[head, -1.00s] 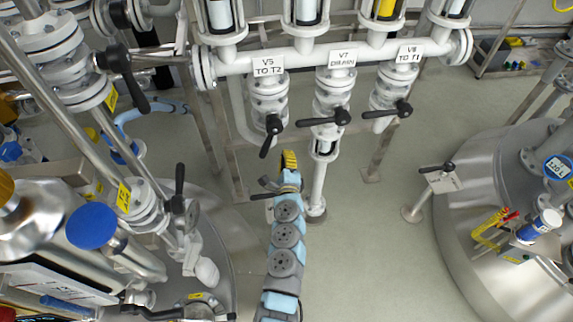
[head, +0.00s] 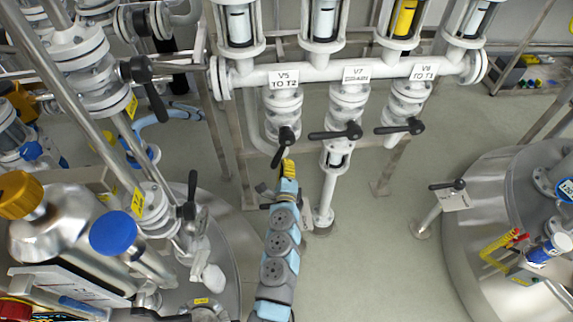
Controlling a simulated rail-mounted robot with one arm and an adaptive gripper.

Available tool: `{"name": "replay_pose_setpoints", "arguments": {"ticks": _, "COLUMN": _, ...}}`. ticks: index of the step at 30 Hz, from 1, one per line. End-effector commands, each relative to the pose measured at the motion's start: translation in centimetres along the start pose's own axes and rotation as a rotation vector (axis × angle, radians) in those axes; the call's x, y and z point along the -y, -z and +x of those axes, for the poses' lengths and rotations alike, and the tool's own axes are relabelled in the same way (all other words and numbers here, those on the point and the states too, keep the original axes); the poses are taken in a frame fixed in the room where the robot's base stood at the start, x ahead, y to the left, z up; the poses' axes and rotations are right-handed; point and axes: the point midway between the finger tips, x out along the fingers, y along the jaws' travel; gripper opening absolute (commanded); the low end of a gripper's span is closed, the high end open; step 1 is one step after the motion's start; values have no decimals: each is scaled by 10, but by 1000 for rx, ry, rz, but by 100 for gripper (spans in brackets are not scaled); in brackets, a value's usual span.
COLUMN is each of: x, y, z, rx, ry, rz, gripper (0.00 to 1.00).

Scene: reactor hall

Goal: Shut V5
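The V5 valve (head: 283,110) hangs under the white manifold pipe, below its label "V5 TO T2" (head: 284,80). Its black lever (head: 281,153) points down and slightly left, roughly along the valve's vertical pipe. My gripper (head: 288,166), with yellow at its tip, is at the end of my blue and grey arm, just below and right of the lever's end in the head view. A narrow gap seems to lie between them; contact cannot be told. The fingers are small and seen from behind, so their opening is hidden.
The V7 lever (head: 335,134) and V8 lever (head: 400,128) lie nearly crosswise to the right of V5. A support post (head: 242,165) stands left. Steel vessels stand at left and right (head: 490,215). Floor (head: 345,265) between them is clear.

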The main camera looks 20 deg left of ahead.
Motion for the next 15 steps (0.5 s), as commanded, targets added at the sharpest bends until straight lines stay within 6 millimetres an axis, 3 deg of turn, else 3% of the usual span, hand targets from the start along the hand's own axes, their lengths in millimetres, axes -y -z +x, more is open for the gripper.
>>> {"name": "replay_pose_setpoints", "arguments": {"ticks": 15, "x": -2, "y": -10, "z": -2, "rx": 0, "ry": -12, "rz": 87, "gripper": 0}}
